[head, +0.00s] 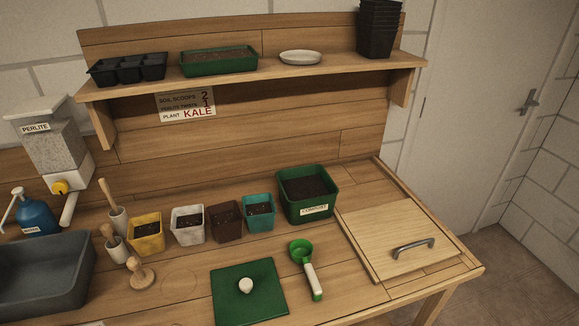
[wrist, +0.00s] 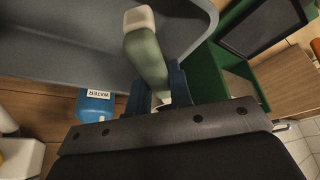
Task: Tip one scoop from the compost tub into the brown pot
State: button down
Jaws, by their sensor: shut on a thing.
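The green compost tub (head: 308,210) stands at the back right of the bench, filled with dark compost. The brown pot (head: 226,228) stands in the row of pots to its left; its inside is dark and I cannot tell what it holds. A scoop (head: 301,252) with a green cup and white-and-green handle lies on the bench in front of the tub. My gripper (wrist: 163,98) shows only in the wrist view, over the left end of the bench. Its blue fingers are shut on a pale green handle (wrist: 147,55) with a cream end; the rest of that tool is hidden.
Yellow (head: 146,233), white (head: 188,230) and teal (head: 259,218) pots flank the brown one. A grey basin (head: 40,285), a blue water bottle (head: 36,215) and the perlite dispenser (head: 52,145) stand left. A green mat (head: 262,300) lies at the front.

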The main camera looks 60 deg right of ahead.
jog(key=c, duration=2)
grip_release()
grip_shut()
